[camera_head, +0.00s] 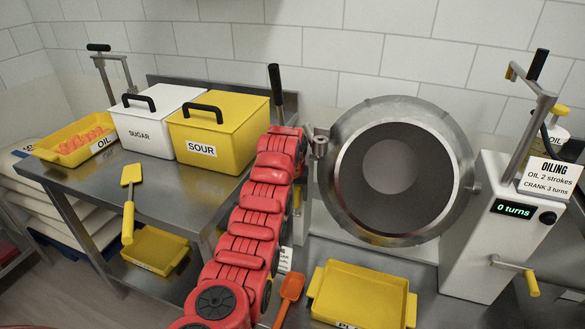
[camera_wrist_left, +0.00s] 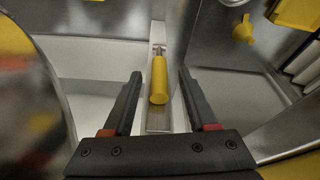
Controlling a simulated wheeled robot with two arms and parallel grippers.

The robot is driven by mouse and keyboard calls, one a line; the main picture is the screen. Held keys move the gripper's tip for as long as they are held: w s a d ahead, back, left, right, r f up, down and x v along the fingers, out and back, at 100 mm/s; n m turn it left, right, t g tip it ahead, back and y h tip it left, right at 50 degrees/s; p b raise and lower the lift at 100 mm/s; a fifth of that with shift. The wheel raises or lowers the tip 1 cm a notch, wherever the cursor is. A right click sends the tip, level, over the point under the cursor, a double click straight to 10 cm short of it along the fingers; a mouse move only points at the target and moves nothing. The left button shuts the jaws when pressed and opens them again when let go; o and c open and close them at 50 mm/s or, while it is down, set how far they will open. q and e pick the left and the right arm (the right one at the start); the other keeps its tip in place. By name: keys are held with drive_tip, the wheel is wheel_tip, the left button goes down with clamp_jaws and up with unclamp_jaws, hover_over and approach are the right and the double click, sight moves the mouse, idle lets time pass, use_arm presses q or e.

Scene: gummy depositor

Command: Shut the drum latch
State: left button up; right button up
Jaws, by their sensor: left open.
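The round steel drum (camera_head: 455,165) stands right of centre in the head view, its grey face towards me. A metal fitting (camera_head: 320,143) sits at its left edge. In the left wrist view a yellow handle (camera_wrist_left: 159,80), probably the latch's, is in front of a pale upright strip. My left gripper (camera_wrist_left: 160,75) is open, its dark fingers either side of the handle with visible gaps. I cannot tell how far the handle is from the fingers in depth. In the head view my red left arm hides the handle and most of the gripper. My right gripper is out of view.
A black-tipped lever (camera_head: 275,85) rises behind my arm. The SOUR bin (camera_head: 215,125) and SUGAR bin (camera_head: 140,135) stand on the left table. A yellow tray (camera_head: 360,295) and orange scoop (camera_head: 289,290) lie below the drum. A white crank unit (camera_head: 490,235) stands right.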

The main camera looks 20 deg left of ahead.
use_arm(q)
drive_tip(key=p+v, duration=0.3)
drive_tip(key=v, duration=1.1)
drive_tip(key=shift+r+p, duration=0.25)
drive_tip(key=shift+p, duration=0.05)
drive_tip(key=shift+d, duration=0.1)
